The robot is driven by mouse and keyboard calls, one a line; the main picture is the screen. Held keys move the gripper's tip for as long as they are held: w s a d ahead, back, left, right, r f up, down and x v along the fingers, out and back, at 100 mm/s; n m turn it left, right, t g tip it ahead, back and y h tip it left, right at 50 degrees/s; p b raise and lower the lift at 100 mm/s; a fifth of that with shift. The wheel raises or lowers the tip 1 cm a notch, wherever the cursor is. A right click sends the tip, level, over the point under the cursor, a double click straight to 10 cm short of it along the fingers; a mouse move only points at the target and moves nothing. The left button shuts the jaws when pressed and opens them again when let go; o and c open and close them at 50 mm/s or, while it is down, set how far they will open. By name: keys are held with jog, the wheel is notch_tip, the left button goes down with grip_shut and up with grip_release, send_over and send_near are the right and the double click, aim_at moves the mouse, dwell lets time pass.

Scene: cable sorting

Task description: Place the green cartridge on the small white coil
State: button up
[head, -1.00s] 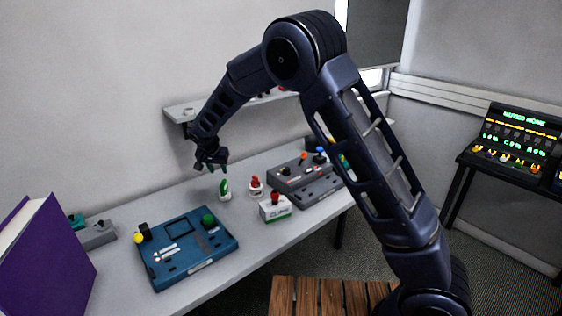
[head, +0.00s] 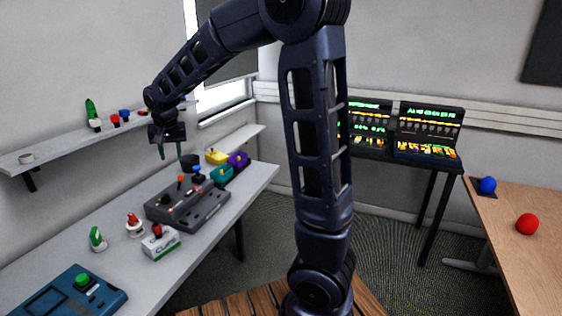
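My gripper (head: 171,152) hangs pointing down above the far part of the table, in front of the wall shelf's right end. Its two fingers are apart with nothing visible between them. A green upright piece on a white base (head: 97,239) stands on the table, to the left of and below my gripper. Another tall green piece (head: 91,108) stands on the shelf, with white at its foot. I cannot tell which of these is the green cartridge.
Under and near my gripper are a grey control box (head: 187,207) with knobs and several coloured pieces. A red-topped piece (head: 134,225), a white-and-green box (head: 160,242) and a blue console (head: 70,298) stand nearer. A brown table (head: 500,222) is at right.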

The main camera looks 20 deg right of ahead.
jog(key=s+d+r, duration=0.3)
jog(key=s+d, duration=0.2)
jog(key=d, duration=0.4)
jog(key=s+d+r, duration=0.3)
jog(key=s+d, duration=0.2)
jog(key=d, duration=0.4)
jog(key=s+d+f, duration=0.1)
jog(key=s+d, duration=0.4)
jog(key=s, duration=0.3)
jog(key=s+d+f+t, duration=0.1)
jog(key=s+d, duration=0.5)
jog(key=s, duration=0.2)
jog(key=shift+s+f+n, duration=0.25)
jog(key=shift+s+n, duration=0.05)
jog(key=shift+s, duration=0.05)
